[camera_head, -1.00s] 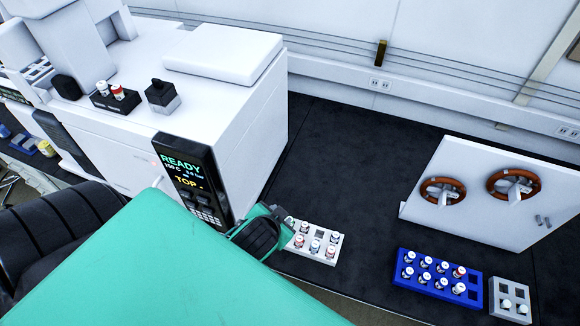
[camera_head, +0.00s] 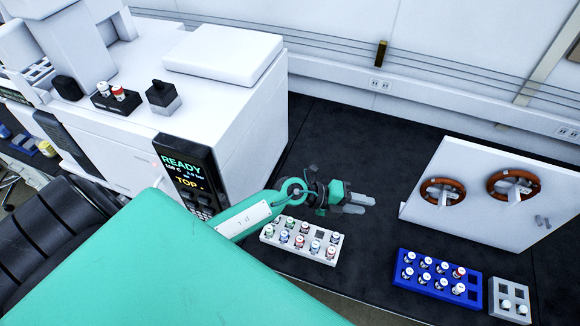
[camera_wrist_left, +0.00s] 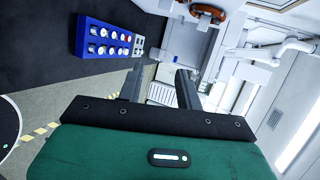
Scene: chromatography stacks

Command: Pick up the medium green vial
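A white rack (camera_head: 266,241) stands on the dark bench at the lower middle of the head view, holding several small white-capped vials with coloured bodies. One vial near its left front (camera_head: 284,236) looks greenish, but the vials are too small to tell their size or which is the medium green one. My left gripper (camera_head: 368,204) is above the bench, behind and to the right of the white rack, pointing right. In the left wrist view its two fingers (camera_wrist_left: 159,85) stand apart with nothing between them. My right gripper is not in view.
A blue rack (camera_head: 473,299) with several vials and a small grey rack (camera_head: 496,288) stand at the lower right. A white panel with two brown rings (camera_head: 440,220) is behind them. A large white instrument (camera_head: 230,110) fills the left. The bench's back middle is clear.

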